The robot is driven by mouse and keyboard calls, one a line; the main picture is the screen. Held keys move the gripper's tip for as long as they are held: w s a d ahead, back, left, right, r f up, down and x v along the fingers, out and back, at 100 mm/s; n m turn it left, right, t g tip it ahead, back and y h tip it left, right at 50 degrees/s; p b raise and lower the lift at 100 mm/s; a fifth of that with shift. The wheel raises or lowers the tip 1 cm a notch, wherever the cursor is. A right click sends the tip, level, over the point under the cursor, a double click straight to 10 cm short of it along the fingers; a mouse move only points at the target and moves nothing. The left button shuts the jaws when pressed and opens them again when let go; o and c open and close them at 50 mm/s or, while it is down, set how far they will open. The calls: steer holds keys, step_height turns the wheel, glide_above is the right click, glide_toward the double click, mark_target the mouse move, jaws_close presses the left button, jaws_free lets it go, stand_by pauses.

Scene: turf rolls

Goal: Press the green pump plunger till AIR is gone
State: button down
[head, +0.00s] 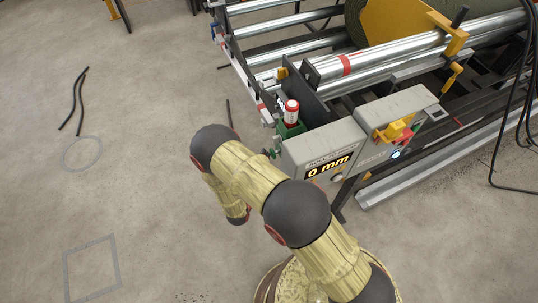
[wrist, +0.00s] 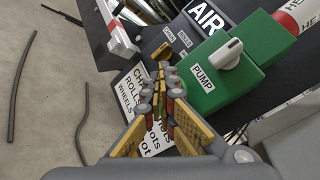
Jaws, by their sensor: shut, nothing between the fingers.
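The green pump block (wrist: 215,85) carries a white PUMP label and a pale grey knob-like part (wrist: 226,54) on its face; whether this is the plunger I cannot tell. A black plate reading AIR (wrist: 208,17) is just above it, partly cut off. My gripper (wrist: 163,76) is shut and empty, its fingertips just left of the green block in the wrist view; I cannot tell if they touch anything. In the head view a green part (head: 289,131) shows below a red and white cylinder (head: 291,113), and my gripper is not seen there.
A white text sign (wrist: 133,92) lies behind my fingers, near small CRANE and ROLLS labels (wrist: 176,42). A grey box (head: 325,150) reads 0 mm. A yellow and red handle (head: 396,131) sits right of it. Steel rollers (head: 370,62) are behind; open floor is left.

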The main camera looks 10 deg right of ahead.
steer(key=shift+w+d, duration=0.15)
steer(key=shift+d, duration=0.55)
stand_by(0.5)
stand_by(0.4)
steer(key=shift+s+a, duration=0.25)
steer(key=shift+a, duration=0.6)
steer(key=shift+s+a, duration=0.2)
steer(key=shift+a, duration=0.6)
steer(key=a, duration=0.2)
steer(key=s+a+b, duration=0.1)
steer(key=a, duration=0.2)
steer(key=shift+s, duration=0.2)
